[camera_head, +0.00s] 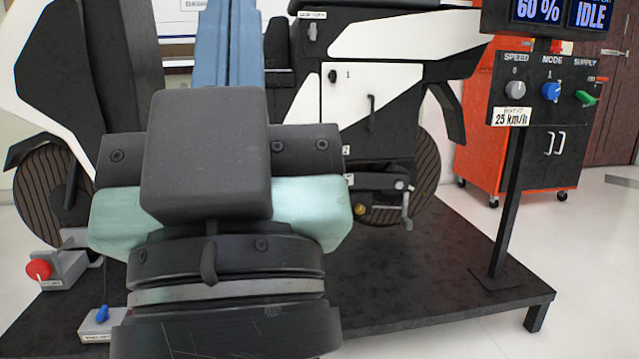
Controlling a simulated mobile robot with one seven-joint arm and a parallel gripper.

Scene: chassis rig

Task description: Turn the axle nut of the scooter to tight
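The black and white scooter (450,35) stands on a dark platform, its middle hidden behind my arm. Its rear wheel (430,175) shows partly at the right, behind black brackets. A small brass-coloured round part (360,210) sits low beside this wheel; it may be the axle nut, but it is too small to tell, and so is how tight it is. My arm fills the left and centre foreground. My gripper's fingers cannot be made out, so I see neither their opening nor anything held.
A control panel (540,118) with knobs and a green switch stands on a post at the right. The platform (440,270) is bare at front right. A red button box (60,268) and a blue lever box (100,322) sit front left. An orange cabinet (480,150) stands behind.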

